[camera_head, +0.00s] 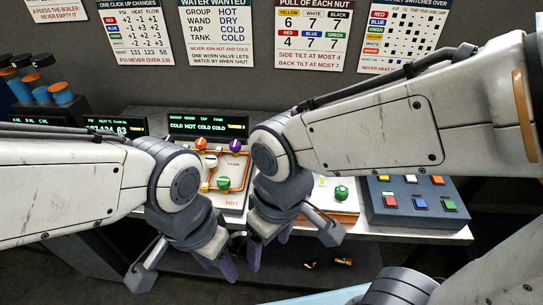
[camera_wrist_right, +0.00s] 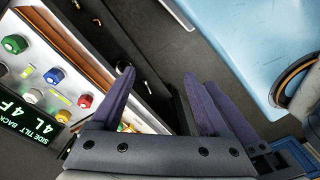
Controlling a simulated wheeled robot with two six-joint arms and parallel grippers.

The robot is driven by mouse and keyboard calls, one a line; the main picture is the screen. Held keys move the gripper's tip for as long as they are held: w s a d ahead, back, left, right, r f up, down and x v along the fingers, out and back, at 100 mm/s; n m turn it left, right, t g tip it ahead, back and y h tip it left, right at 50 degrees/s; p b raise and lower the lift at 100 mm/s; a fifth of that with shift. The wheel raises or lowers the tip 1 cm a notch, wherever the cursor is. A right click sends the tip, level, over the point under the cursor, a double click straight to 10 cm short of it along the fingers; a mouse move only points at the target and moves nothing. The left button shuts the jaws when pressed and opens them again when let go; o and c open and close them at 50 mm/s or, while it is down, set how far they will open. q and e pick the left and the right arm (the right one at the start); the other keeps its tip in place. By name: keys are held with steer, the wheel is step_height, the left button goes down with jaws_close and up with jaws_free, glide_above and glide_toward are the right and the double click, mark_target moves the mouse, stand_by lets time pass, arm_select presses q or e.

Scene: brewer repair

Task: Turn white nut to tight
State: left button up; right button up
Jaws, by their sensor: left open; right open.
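The white nut (camera_wrist_right: 32,96) is a small pale round knob on the nut panel in the right wrist view, at the left. Green (camera_wrist_right: 15,44), blue (camera_wrist_right: 54,76) and red (camera_wrist_right: 85,101) nuts sit near it. In the head view a green nut (camera_head: 341,193) shows on that panel, and my right arm hides much of the rest. My right gripper (camera_head: 259,252) is open and empty, its purple fingers below the bench front, apart from the nuts. My left gripper (camera_head: 223,266) is open, low in front of the bench, with nothing seen in it.
A display (camera_wrist_right: 28,125) reading side tilt and back lies beside the nuts. A grey switch box (camera_head: 412,205) stands to the right on the bench. An orange-piped panel (camera_head: 233,190) is behind my grippers. Small loose items (camera_head: 343,261) lie on the lower shelf. A light blue surface (camera_wrist_right: 225,45) is nearby.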

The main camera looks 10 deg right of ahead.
steer(key=w+d+n, duration=0.2)
steer(key=w+d, duration=0.1)
steer(key=w, duration=1.9)
steer(key=w+d+f+n+h, duration=0.1)
steer(key=w+d+f, duration=0.2)
steer(key=w+d, duration=0.4)
steer(key=w+d+f+n, duration=0.1)
steer(key=w+d+f, duration=0.1)
steer(key=w+d, duration=0.45)
steer(key=f, duration=0.3)
steer(key=f+p, duration=0.1)
steer(key=f, duration=0.6)
steer(key=shift+d+f+p, duration=0.1)
steer(key=shift+d+p, duration=0.25)
steer(key=shift+d, duration=0.05)
arm_select(q)
steer(key=shift+a+r, duration=0.25)
steer(key=shift+r, duration=0.55)
arm_select(e)
steer(key=shift+c, duration=0.3)
jaws_close()
